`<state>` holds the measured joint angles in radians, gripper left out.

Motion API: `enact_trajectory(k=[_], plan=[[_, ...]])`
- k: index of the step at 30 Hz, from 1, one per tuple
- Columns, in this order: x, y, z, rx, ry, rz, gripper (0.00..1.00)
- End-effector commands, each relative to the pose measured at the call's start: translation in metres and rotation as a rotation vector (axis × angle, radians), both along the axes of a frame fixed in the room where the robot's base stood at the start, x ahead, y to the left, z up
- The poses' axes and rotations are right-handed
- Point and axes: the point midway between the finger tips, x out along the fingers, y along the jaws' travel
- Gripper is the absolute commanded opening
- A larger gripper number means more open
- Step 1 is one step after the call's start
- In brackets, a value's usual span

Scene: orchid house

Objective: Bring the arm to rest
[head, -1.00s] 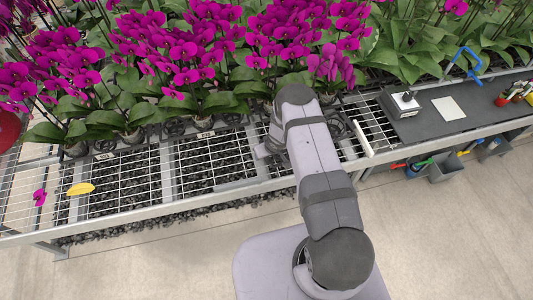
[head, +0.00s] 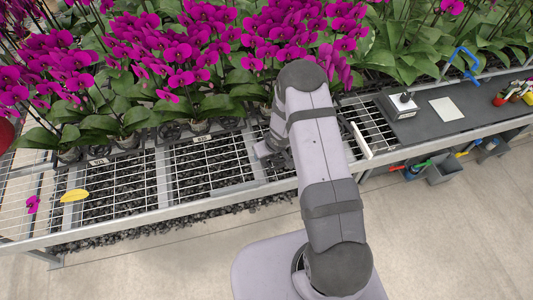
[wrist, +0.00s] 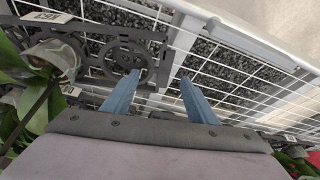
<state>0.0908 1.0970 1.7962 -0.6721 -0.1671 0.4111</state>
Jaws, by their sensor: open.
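My arm (head: 322,160) reaches from its base at the bottom of the head view up to the wire bench. My gripper is mostly hidden behind the arm in the head view. In the wrist view, the two blue fingers of my gripper (wrist: 158,82) stand apart with nothing between them. They are over the white wire mesh (wrist: 225,85), beside a dark holder plate with round openings (wrist: 120,55). Whether the fingertips touch the mesh cannot be told.
Potted magenta orchids (head: 180,50) line the back of the bench. A yellow leaf (head: 75,195) and a fallen magenta flower (head: 32,204) lie at the left. A dark work mat (head: 425,122) is at the right. A potted plant (wrist: 52,60) stands close left of my gripper.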

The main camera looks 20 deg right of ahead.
Motion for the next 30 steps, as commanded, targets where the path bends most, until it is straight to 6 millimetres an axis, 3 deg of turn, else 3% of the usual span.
enact_trajectory(k=[13,17,20,26,30], plan=[[0.000,0.000,0.000,-0.010,0.000,0.023,0.53],[-0.018,-0.013,-0.007,-0.080,0.075,0.068,0.53],[-0.052,-0.028,-0.017,-0.138,0.197,0.064,0.53],[-0.156,-0.040,-0.027,-0.182,0.493,0.031,0.53],[-0.221,-0.040,-0.008,-0.185,0.677,-0.004,0.53]])
